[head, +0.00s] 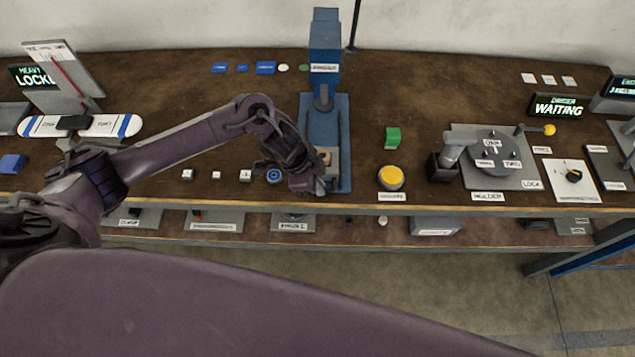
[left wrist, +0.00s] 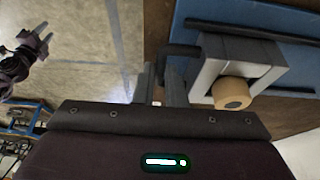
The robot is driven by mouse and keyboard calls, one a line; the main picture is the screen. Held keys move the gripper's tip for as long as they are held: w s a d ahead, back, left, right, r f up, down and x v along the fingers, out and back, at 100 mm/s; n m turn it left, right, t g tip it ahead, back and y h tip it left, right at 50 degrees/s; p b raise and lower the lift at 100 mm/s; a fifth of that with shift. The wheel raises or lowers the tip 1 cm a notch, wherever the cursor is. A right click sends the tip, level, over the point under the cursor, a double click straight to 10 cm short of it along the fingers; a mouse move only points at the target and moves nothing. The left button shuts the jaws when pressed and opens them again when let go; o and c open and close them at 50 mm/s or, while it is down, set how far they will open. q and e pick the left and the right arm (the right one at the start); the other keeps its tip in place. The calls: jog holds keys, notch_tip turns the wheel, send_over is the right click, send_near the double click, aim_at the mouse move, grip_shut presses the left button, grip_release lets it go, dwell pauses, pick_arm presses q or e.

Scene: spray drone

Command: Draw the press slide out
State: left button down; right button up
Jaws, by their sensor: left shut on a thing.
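The blue press (head: 325,45) stands upright on its blue base (head: 341,120) near the middle of the table. The grey press slide (head: 333,168) is low at the front of the base, partly hidden by my gripper. In the left wrist view the slide (left wrist: 210,72) is a grey block with a tan round piece (left wrist: 231,93) on it and a dark handle (left wrist: 178,50) on its left. My left gripper (head: 319,190) is shut on the dark handle at the table's front edge. My right gripper (left wrist: 35,42) shows small in the left wrist view, its fingers apart and empty.
A yellow button (head: 390,177) and a green block (head: 393,138) sit right of the press. A blue round piece (head: 274,175) and small white cubes lie to its left. A lower shelf (head: 340,238) runs below the front edge, with open floor beyond.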

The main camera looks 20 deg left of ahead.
pick_arm(q)
jog(key=c, duration=1.6)
grip_release()
jog(key=shift+s, duration=0.3)
jog(key=shift+o, duration=0.5)
jog(key=shift+a+r, duration=0.1)
jog(key=shift+r, duration=0.25)
jog(key=b+v, duration=0.1)
jog(key=v, duration=0.6)
jog(key=shift+s, duration=0.1)
